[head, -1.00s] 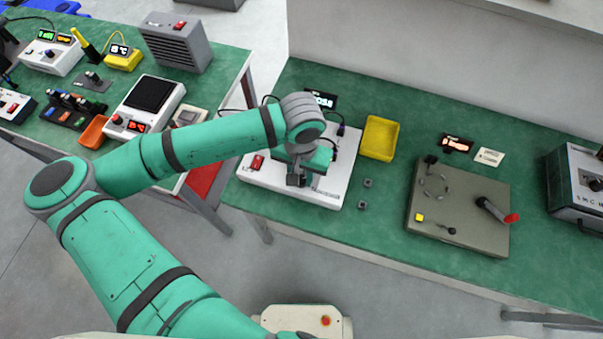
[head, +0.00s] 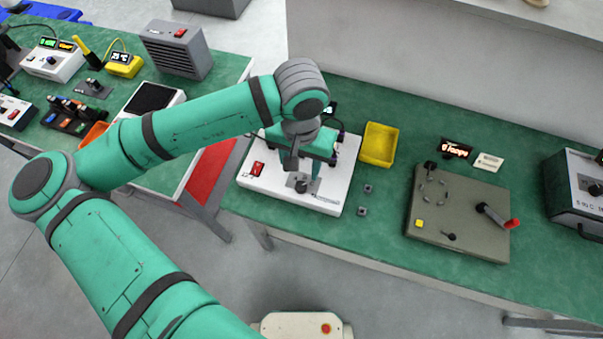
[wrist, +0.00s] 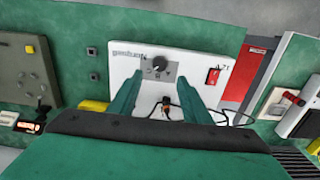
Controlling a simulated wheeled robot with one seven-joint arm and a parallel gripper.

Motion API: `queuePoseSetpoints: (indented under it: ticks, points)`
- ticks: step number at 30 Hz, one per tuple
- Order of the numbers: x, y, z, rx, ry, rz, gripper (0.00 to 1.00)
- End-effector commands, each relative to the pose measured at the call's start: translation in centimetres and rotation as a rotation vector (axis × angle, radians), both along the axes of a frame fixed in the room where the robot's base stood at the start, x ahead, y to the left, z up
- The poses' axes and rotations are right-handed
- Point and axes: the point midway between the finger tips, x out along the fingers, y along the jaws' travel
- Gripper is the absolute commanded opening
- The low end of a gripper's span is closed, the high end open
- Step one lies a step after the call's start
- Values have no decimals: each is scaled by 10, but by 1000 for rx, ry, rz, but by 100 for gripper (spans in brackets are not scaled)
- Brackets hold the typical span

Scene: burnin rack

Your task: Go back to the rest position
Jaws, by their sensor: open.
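My gripper (wrist: 160,95) is open and empty in the wrist view, its two green fingers spread above a white device. In the head view my gripper (head: 302,180) is above the same white device (head: 253,182), with the wrist hiding part of it. The device has a red switch (head: 258,169) at its left and a dark knob (wrist: 160,65) near its front edge. A cable lies on the device between the fingers in the wrist view.
Two small grey blocks (head: 365,188) lie right of the device. A yellow bin (head: 379,145), a grey-brown fixture plate (head: 457,215) with levers and a boxed instrument (head: 580,190) stand farther right. A second bench (head: 215,85) holds several devices at left.

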Motion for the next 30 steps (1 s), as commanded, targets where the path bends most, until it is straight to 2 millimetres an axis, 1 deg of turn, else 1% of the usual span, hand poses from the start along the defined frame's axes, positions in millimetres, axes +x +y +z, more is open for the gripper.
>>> queuePoseSetpoints:
  ticks: [3,7,18,24,26,28,29,30]
  points:
    - [1,0,13,0,-1,1,44]
    - [0,0,19,0,0,1,44]
    - [0,1,20,0,0,1,44]
    - [0,-2,20,-1,-1,-5,44]
    - [1,-7,19,-13,-4,-11,44]
    - [4,-18,19,-47,-18,-24,44]
    - [5,-26,19,-71,-26,-33,44]
    - [8,-39,20,-113,-43,-48,44]
